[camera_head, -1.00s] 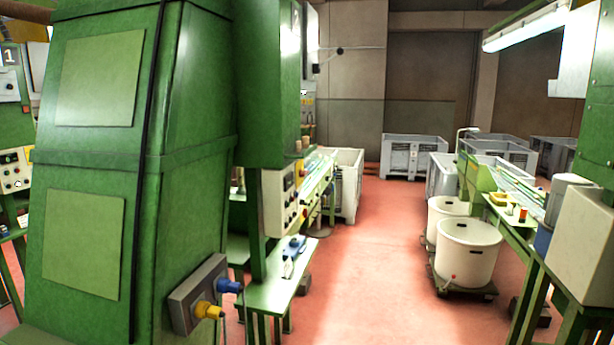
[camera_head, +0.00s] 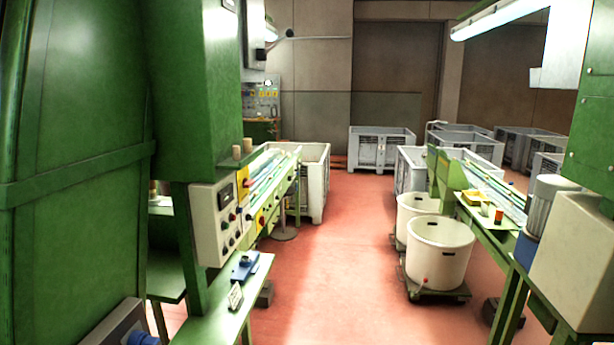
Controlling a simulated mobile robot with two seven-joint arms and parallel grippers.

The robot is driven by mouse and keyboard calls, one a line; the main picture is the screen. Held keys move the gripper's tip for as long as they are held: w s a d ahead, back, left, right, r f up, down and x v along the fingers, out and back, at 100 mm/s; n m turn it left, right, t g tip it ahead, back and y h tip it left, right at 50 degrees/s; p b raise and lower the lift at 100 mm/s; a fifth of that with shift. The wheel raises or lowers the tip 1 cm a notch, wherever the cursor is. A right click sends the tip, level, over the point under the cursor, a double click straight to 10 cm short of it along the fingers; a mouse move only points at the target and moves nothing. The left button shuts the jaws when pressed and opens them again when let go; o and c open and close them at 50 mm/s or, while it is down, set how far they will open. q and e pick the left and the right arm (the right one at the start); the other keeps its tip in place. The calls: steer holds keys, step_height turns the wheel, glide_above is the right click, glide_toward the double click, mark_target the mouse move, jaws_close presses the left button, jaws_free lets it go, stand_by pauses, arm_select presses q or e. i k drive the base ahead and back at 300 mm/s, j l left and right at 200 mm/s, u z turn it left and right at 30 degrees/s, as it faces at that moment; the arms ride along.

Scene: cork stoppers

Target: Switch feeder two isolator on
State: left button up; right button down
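No switch marked as the feeder two isolator can be made out. A tall green machine cabinet (camera_head: 75,180) fills the left side. A grey socket box (camera_head: 118,325) with a blue plug (camera_head: 143,338) is on it at the bottom edge. Beyond it, a beige control panel (camera_head: 215,222) with several dark and red knobs is fixed to a green machine (camera_head: 195,85). A blue device (camera_head: 245,266) and a small pale label plate (camera_head: 235,297) lie on the green bench (camera_head: 215,325) below it. Neither of my grippers is in view.
A clear red floor aisle (camera_head: 330,265) runs ahead. White round tubs (camera_head: 440,252) on a dolly stand right of it, beside a green work line (camera_head: 500,225) with a beige box (camera_head: 570,270). Grey crates (camera_head: 380,147) stand at the back; another pale crate (camera_head: 312,180) stands left.

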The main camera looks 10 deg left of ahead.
mark_target(247, 183)
steer(key=i+l, duration=0.1)
steer(key=i, duration=0.45)
steer(key=i+l+u, duration=0.1)
steer(key=i, duration=0.4)
steer(key=i+l, duration=0.1)
steer(key=i, duration=0.45)
steer(key=i+l+u, duration=0.1)
steer(key=i+u, duration=0.15)
steer(key=u, duration=0.2)
steer(key=i+l+u, duration=0.2)
steer(key=u, duration=0.25)
steer(key=i+l+u, duration=0.25)
steer(key=u, duration=0.2)
